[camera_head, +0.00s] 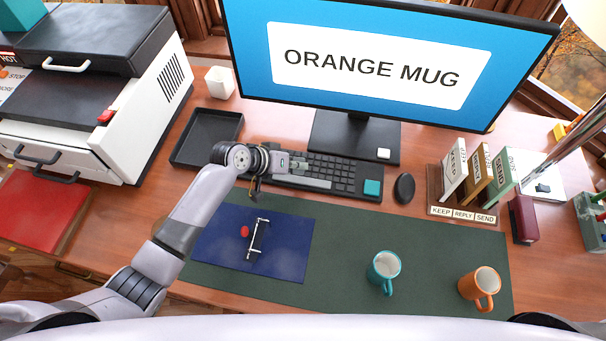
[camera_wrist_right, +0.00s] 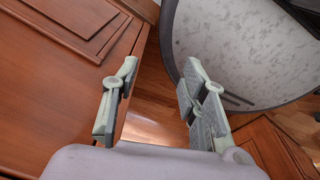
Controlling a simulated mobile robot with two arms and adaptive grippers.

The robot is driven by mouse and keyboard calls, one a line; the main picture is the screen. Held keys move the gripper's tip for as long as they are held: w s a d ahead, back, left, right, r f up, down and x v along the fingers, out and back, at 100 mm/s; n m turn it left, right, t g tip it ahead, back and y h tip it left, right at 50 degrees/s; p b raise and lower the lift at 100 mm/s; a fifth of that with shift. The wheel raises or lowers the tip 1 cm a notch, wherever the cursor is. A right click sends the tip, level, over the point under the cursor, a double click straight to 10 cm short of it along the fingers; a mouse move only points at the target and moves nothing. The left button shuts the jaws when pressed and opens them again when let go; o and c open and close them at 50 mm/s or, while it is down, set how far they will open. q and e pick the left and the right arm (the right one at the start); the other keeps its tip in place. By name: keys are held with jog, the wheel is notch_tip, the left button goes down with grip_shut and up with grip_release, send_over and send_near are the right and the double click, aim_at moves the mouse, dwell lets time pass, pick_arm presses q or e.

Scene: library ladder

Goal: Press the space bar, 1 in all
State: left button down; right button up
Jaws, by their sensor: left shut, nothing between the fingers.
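The dark keyboard (camera_head: 345,172) lies on the desk in front of the monitor, with a teal key (camera_head: 372,187) at its right end. My left gripper (camera_head: 328,184) is shut and empty, and reaches from the left over the keyboard's left and middle part.
The monitor (camera_head: 375,60) reads "ORANGE MUG". A black mouse (camera_head: 404,187) is right of the keyboard, and an empty black tray (camera_head: 207,138) is left. A teal mug (camera_head: 384,270) and an orange mug (camera_head: 480,287) stand on the green mat (camera_head: 340,250). A blue pad (camera_head: 215,250) lies in front.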

aim_at(299, 178)
pick_arm(q)
notch_tip(299, 178, up, 4)
jog(key=p, duration=0.2)
jog(key=shift+f+p, duration=0.2)
jog(key=shift+p, duration=0.15)
jog(key=shift+f, duration=0.1)
dwell(0.4)
